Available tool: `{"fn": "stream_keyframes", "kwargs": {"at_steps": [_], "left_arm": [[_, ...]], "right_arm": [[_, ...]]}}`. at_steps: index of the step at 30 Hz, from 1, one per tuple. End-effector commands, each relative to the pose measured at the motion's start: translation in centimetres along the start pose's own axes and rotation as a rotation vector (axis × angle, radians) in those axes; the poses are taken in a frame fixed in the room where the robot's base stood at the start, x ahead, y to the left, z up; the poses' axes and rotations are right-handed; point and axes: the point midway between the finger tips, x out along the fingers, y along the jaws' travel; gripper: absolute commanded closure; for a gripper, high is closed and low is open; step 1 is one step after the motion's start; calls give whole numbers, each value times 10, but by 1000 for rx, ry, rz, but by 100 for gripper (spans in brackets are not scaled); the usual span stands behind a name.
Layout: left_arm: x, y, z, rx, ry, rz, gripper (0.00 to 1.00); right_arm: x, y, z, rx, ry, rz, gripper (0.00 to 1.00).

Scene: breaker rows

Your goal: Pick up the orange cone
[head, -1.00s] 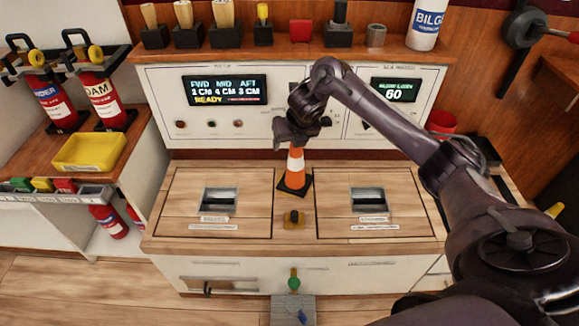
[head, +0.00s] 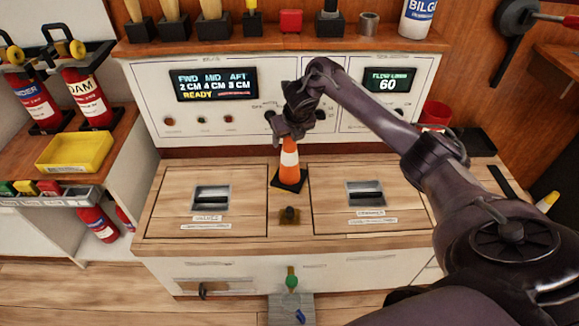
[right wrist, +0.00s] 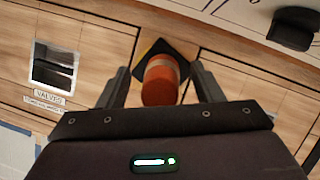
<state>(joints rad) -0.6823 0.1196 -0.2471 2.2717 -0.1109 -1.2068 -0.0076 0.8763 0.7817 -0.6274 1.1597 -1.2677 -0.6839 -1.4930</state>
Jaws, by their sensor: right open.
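The orange cone (head: 289,161) with a white band and a black square base stands upright on the wooden counter (head: 240,225), between two hatch panels. My right gripper (head: 287,136) is just above the cone and hides its tip in the head view. In the right wrist view the cone (right wrist: 160,80) shows from above, between the two spread fingers of my right gripper (right wrist: 160,72). There is a visible gap on each side, and the gripper is open and empty. My left gripper is not in view.
A yellow tray (head: 75,152) and extinguishers (head: 88,97) are at the left. A red cup (head: 435,114) stands at the right.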

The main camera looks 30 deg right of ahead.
Motion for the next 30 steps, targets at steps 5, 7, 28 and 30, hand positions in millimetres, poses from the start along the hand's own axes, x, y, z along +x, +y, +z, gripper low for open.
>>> {"fn": "stream_keyframes", "kwargs": {"at_steps": [5, 7, 28, 30], "left_arm": [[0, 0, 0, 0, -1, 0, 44], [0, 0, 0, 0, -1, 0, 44], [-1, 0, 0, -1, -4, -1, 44], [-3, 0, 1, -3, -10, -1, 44]], "right_arm": [[0, 0, 0, 0, 0, 0, 56], [0, 0, 0, 0, 0, 0, 65], [-5, 0, 3, 1, -3, 1, 100], [-10, 0, 5, 1, -3, 1, 100]]}}
